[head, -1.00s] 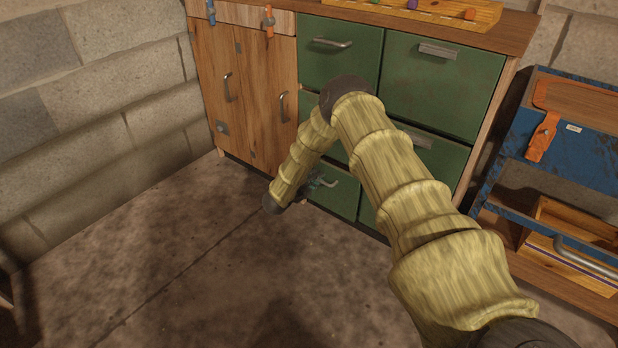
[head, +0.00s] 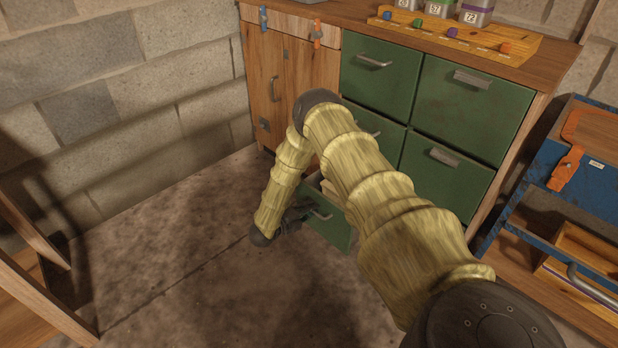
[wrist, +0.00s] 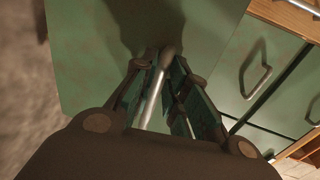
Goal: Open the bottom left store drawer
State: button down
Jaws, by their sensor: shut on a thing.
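The bottom left store drawer (head: 328,228) has a green front and stands partly pulled out of the cabinet in the head view. Its pale inside edge shows above the front. My gripper (head: 297,213) is at its front, low near the floor, partly hidden by my arm. In the wrist view my gripper (wrist: 165,98) is shut on the drawer's metal bar handle (wrist: 154,95), which runs between the fingers. The green drawer front (wrist: 90,60) lies just beyond the fingertips.
Other green drawers (head: 470,107) above and to the right look shut. Wooden doors (head: 275,85) stand at left. A blue rack (head: 590,190) stands at right, and a wooden panel (head: 35,280) at the left edge. The floor (head: 190,250) in front is clear.

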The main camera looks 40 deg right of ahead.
jog(key=shift+s+a+f, duration=0.35)
jog(key=shift+s+a, duration=0.05)
jog(key=shift+a, duration=0.3)
jog(key=c, duration=1.5)
grip_release()
jog(key=shift+w+f, duration=0.1)
jog(key=shift+f, duration=0.05)
jog(key=v, duration=1.2)
jog(key=shift+r, duration=0.2)
jog(key=shift+w+a, duration=0.1)
